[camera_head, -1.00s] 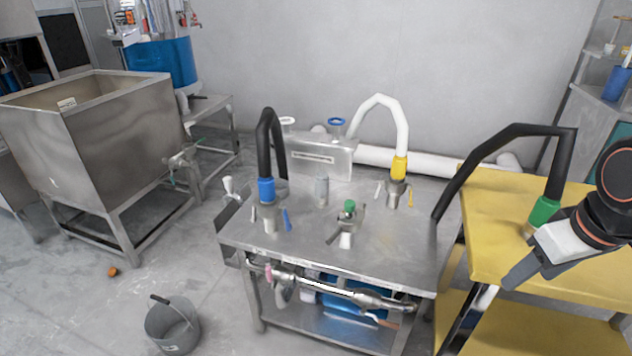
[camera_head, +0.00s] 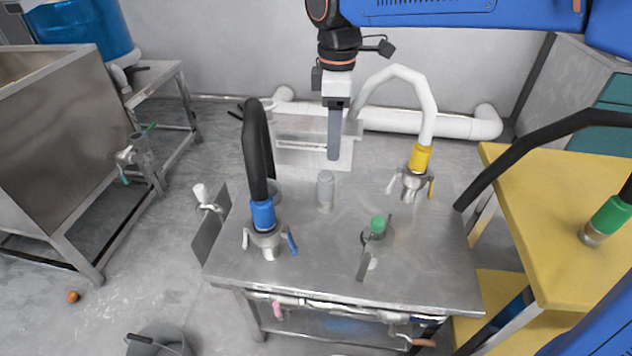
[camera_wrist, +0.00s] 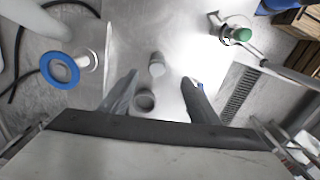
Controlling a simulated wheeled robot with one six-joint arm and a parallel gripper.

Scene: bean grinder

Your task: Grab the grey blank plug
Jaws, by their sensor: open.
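The grey blank plug (camera_head: 325,191) stands upright on the metal table in the head view. In the wrist view the plug (camera_wrist: 157,65) is a light grey cylinder beyond and between the fingertips, untouched. My gripper (camera_head: 334,157) points down over the back of the table, above the plug in the picture; in the head view its fingers overlap into one. In the wrist view my gripper (camera_wrist: 160,82) is open and empty, with one finger on each side. A darker round grey shape (camera_wrist: 145,101) lies just below the plug there; I cannot tell what it is.
A blue-collared hose fitting (camera_head: 263,215) stands left of the plug, a yellow-collared one (camera_head: 420,158) right, and a green-capped valve (camera_head: 377,226) front right. A steel box (camera_head: 290,150) is behind. In the wrist view a blue-ringed pipe end (camera_wrist: 60,70) is left. A yellow table (camera_head: 545,200) stands right.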

